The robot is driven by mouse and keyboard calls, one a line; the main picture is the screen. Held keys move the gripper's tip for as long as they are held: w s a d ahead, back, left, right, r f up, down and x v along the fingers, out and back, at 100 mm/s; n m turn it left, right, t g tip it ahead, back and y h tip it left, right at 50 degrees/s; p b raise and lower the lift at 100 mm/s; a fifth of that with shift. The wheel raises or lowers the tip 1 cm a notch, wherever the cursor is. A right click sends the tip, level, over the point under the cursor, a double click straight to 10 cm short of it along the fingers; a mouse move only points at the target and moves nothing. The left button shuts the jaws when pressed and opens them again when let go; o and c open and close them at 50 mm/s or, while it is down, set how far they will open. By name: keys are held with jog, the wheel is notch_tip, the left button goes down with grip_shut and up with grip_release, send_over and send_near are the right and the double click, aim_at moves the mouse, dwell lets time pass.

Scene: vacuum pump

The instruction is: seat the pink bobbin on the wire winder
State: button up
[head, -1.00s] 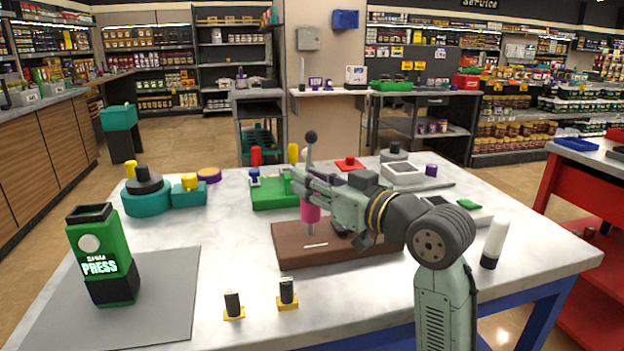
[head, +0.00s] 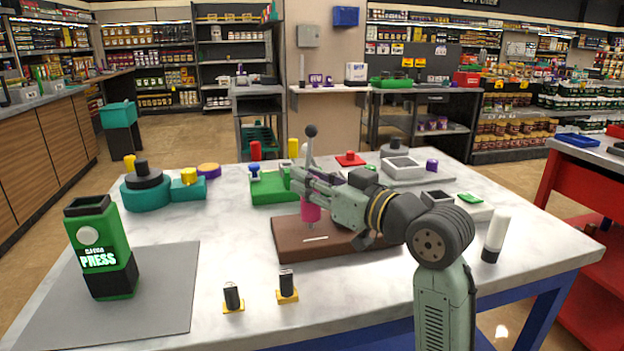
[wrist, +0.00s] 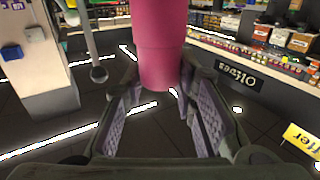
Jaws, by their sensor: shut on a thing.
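The pink bobbin (head: 311,211) is upright above the brown base (head: 290,240) of what looks like the wire winder. A short grey post shows just under the bobbin. I cannot tell whether the bobbin is around the post or only above it. My gripper (head: 305,184) reaches in from the right and is shut on the bobbin's upper part, which its fingers hide. In the wrist view the bobbin (wrist: 160,48) stands between the two finger pads. A grey lever with a black ball knob (head: 311,131) rises just behind my gripper.
A green block fixture (head: 268,190) stands behind the brown base. A green press (head: 101,250) on a grey mat (head: 170,305) is at the left. Two small black pieces on yellow bases (head: 287,285) stand in front. A white cylinder (head: 495,235) stands at the right.

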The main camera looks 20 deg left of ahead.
jog(key=shift+f+b, duration=0.75)
jog(key=shift+f, duration=0.3)
dwell(0.4)
jog(key=o, duration=1.1)
jog(key=shift+o, duration=0.2)
jog(key=shift+r, duration=0.1)
jog(key=shift+r+p, duration=3.6)
jog(key=shift+r, duration=0.85)
